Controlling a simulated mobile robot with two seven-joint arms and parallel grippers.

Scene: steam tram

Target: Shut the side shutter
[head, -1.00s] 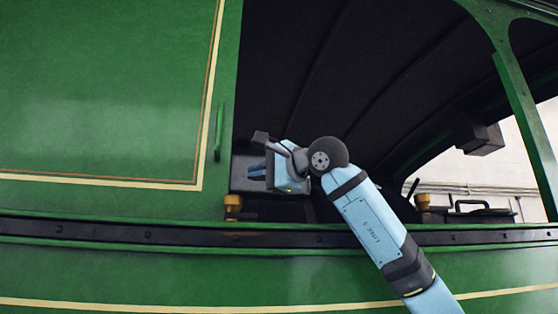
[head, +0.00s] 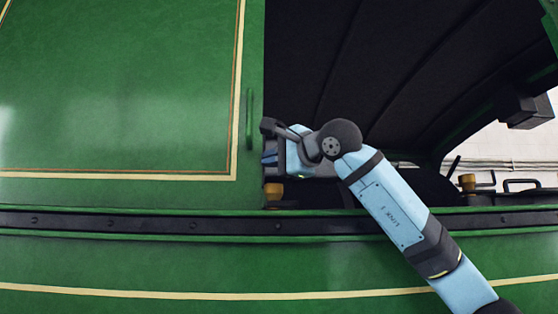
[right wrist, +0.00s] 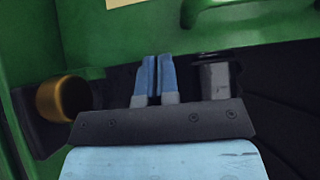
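The side shutter (head: 130,90) looks to be the large green panel with cream lining at the left of the head view. An upright green handle (head: 249,120) stands near its right edge. To its right the side opening shows a dark interior. My right gripper (head: 266,158) is just right of the panel's edge, a little below and right of the handle, pointing left. In the right wrist view its two blue fingers (right wrist: 154,78) lie close together with nothing visible between them. A green bar, likely the handle (right wrist: 245,14), shows at the top right there. My left gripper is out of view.
A dark rail (head: 150,223) runs along below the panel and opening. A brass cup (head: 273,193) sits under the gripper, also seen in the right wrist view (right wrist: 62,98). Another brass cup (head: 468,184) stands farther right.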

